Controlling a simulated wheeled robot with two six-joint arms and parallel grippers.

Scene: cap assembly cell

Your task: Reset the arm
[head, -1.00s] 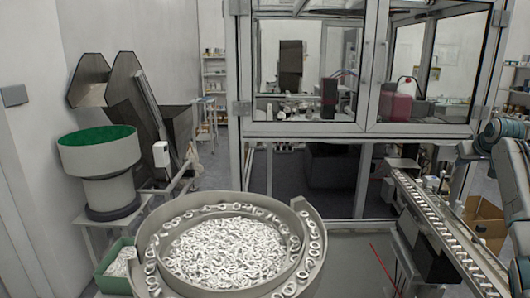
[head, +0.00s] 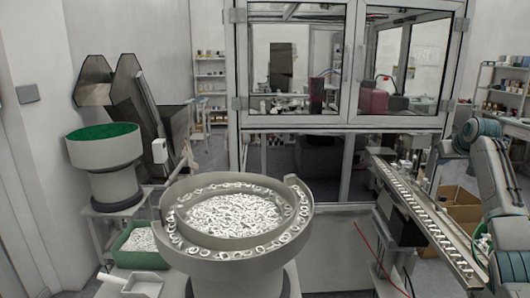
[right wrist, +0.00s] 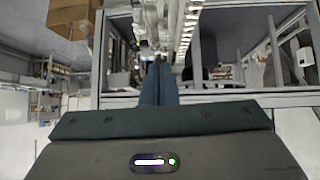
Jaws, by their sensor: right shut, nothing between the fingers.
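My right arm (head: 490,165) comes in at the right edge of the head view, bent, with its upper joint beside the inclined linear track. My right gripper (right wrist: 158,85) shows in the right wrist view as two dark fingers close together, shut with nothing between them. The fingers point toward the metal track and frame beyond. Where its fingertips lie in the head view I cannot tell. My left gripper is not in either view.
A round feeder bowl (head: 292,228) full of white rings stands in front. A green box (head: 140,258) of white parts is at its left, below a green-lined hopper (head: 105,152). The track (head: 425,212) runs close to my right arm. A cardboard box (head: 460,200) lies behind.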

